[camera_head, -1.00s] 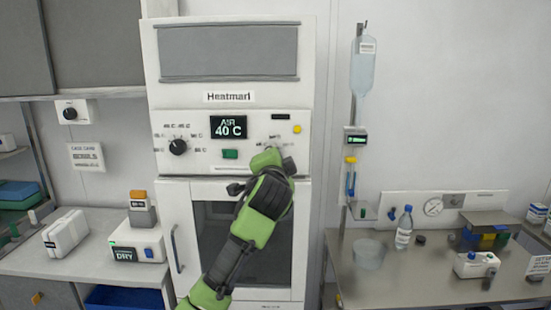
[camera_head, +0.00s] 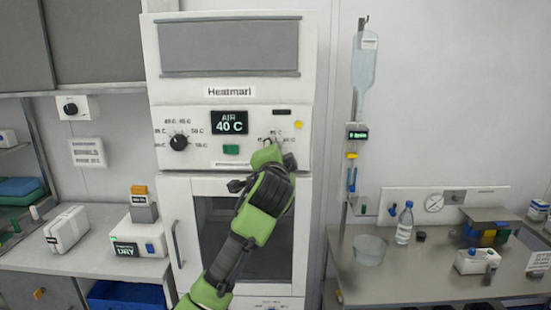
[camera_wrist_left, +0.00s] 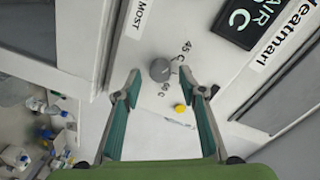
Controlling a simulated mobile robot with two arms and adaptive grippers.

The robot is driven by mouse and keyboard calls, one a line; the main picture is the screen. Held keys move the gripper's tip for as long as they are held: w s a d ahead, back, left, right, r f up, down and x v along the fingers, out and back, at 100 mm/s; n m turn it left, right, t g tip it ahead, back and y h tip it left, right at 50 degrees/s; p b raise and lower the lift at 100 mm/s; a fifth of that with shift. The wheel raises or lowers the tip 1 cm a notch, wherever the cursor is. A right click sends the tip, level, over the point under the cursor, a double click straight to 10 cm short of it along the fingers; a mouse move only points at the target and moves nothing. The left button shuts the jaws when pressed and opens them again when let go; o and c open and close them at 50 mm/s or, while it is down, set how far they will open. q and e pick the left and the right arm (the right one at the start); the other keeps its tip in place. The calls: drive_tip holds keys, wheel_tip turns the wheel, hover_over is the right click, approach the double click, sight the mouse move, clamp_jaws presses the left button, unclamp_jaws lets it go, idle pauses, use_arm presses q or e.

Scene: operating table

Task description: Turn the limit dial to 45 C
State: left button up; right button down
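The white warming cabinet (camera_head: 168,95) labelled Heatmari has a display (camera_head: 229,122) reading AIR 40 C. A black dial (camera_head: 178,142) with temperature marks sits left of the display. On the right of the panel, my left gripper (camera_head: 272,149) hides most of a second dial. In the left wrist view this is a small round grey knob (camera_wrist_left: 160,70) with 45 C marks beside it. My left gripper's fingers (camera_wrist_left: 160,84) are open, one on either side of the knob, with gaps visible. Depth to the knob cannot be told. My right gripper is not in view.
A yellow button (camera_head: 298,125) and a green button (camera_head: 230,149) are on the same panel. The cabinet's glass door (camera_head: 215,225) is closed below. A drip stand (camera_head: 352,110) and a steel table (camera_head: 400,275) stand right; a counter (camera_head: 85,265) is at left.

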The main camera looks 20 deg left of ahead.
use_arm(q)
drive_tip(key=v, duration=1.1)
drive_tip(key=shift+s, duration=0.25)
